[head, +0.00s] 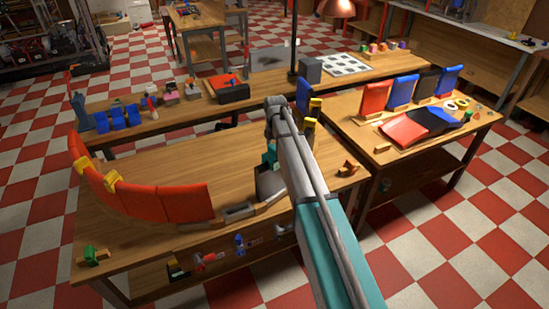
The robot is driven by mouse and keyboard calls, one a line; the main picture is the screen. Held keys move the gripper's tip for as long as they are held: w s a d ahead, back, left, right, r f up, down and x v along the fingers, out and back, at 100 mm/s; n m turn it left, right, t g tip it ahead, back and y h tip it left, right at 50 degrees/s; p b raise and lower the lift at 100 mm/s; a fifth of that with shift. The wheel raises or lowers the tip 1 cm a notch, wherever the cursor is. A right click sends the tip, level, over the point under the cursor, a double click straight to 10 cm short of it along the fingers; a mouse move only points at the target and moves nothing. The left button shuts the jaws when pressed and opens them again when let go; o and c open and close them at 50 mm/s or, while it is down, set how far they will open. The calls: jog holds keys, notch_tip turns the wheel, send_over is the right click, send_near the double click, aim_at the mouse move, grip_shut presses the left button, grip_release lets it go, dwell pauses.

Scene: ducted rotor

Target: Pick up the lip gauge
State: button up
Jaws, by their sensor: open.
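My arm reaches up from the lower right over the near wooden table (150,245). Its wrist bends down at the far end, and my gripper (269,182) is low over the table, right of the curved red panels. It is small and partly hidden by my arm, and nothing can be seen held in it. I cannot tell for sure which thing is the lip gauge. A small green piece on a wooden block (92,256) is at the table's near left corner. A small orange and wood piece (349,168) is at the right, beyond my arm.
Curved red panels (140,198) with yellow clips stand along the table's left and front. Grey and wooden blocks (238,211) continue the curve. A right table (400,160) holds upright coloured panels. A back bench holds blue parts (118,117). The near table's middle is mostly clear.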

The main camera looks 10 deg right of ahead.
dwell(0.3)
jog(key=c, duration=1.1)
jog(key=shift+r, duration=0.1)
notch_tip(320, 180, up, 3)
jog(key=p, duration=0.3)
jog(key=s+r+p, duration=0.9)
jog(key=s+p, duration=0.1)
jog(key=s, duration=0.4)
jog(key=shift+r, duration=0.4)
jog(key=shift+d, duration=0.1)
jog(key=shift+r, duration=0.2)
jog(key=shift+r+p, duration=2.3)
jog(key=shift+p, duration=0.25)
